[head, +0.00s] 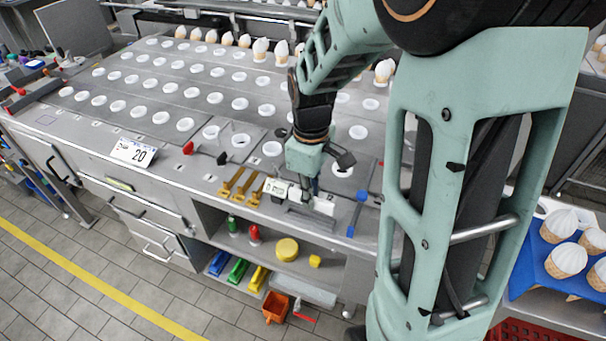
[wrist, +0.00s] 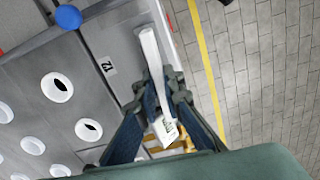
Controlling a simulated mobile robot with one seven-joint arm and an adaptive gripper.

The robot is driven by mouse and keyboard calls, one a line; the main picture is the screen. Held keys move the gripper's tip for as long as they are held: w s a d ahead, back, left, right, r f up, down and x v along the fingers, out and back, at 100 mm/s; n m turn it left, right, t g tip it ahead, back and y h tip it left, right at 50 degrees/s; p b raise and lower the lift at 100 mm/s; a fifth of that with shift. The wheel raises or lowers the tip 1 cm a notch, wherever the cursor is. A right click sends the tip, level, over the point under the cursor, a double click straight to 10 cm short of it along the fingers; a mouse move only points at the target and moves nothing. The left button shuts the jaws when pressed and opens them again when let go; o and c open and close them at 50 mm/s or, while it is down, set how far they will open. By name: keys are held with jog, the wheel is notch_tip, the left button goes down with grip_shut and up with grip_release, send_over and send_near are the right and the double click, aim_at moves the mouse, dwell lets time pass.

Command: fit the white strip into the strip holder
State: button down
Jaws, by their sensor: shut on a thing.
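My gripper (head: 306,192) is at the front edge of the steel counter, shut on the white strip (head: 323,205). The strip's printed end shows to the left of the fingers and its plain end to the right. In the wrist view the fingers (wrist: 162,90) close around the middle of the strip (wrist: 151,50), with printing at its lower end. A dark grey bar-like piece (head: 308,220) lies along the counter edge just in front of the gripper; I cannot tell whether it is the strip holder. Contact between strip and counter is not clear.
Yellow-brown tools (head: 238,182) stand left of the gripper, and a blue-ended tool (head: 357,212) lies to its right. A white card reading 20 (head: 133,152) is at the left edge. Rows of round white-rimmed holes (head: 240,140) fill the counter behind.

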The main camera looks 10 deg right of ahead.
jog(key=shift+w+r+n, duration=0.15)
jog(key=shift+w+n, duration=0.15)
jog(key=shift+n, duration=0.2)
jog(key=shift+s, duration=0.15)
jog(key=shift+f+b, duration=1.65)
jog(key=shift+f, duration=0.55)
jog(key=shift+f, duration=0.55)
dwell(1.2)
jog(key=shift+r, duration=0.25)
jog(key=shift+r, duration=0.35)
